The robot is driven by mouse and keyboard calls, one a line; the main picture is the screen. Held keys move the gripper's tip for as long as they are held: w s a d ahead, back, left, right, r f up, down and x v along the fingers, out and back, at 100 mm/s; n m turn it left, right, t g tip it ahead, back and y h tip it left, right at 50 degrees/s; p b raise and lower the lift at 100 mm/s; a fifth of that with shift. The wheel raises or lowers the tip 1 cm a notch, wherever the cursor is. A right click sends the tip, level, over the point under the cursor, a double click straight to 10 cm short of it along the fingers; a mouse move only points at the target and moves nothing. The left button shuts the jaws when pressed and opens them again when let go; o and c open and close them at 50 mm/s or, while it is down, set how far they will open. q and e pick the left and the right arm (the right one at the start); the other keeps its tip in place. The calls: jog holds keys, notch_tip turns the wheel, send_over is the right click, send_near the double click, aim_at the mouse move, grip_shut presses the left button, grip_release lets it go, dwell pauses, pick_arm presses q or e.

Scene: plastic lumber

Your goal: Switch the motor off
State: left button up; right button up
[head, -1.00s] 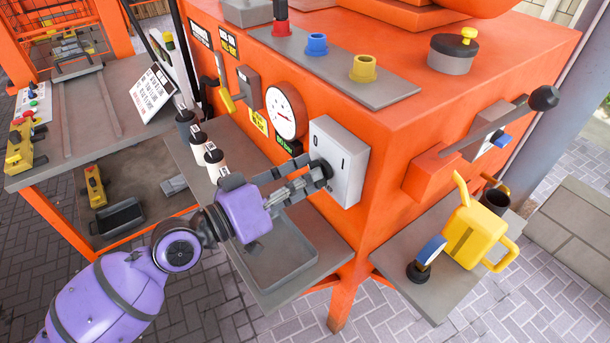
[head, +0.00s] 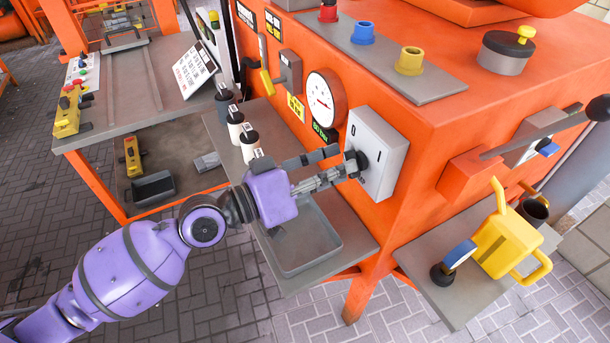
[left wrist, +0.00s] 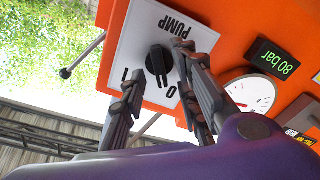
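A white switch box (head: 378,150) with a black rotary knob (head: 360,164) is on the orange machine's front, marked 0 and 1. In the left wrist view its plate (left wrist: 136,45) reads PUMP, and the knob (left wrist: 159,65) has one end toward the 0. My left gripper (head: 343,160) is at the knob. In the left wrist view, the gripper's (left wrist: 160,72) fingers are apart, one on each side of the knob; I cannot tell whether they touch it. I see no label reading motor. My right gripper is out of view.
Bottles (head: 250,143) and a grey tray (head: 295,245) are below. A long lever (head: 540,130) and yellow can (head: 505,242) are right.

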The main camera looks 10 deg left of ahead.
pick_arm(q)
jog(key=v, duration=1.1)
dwell(0.4)
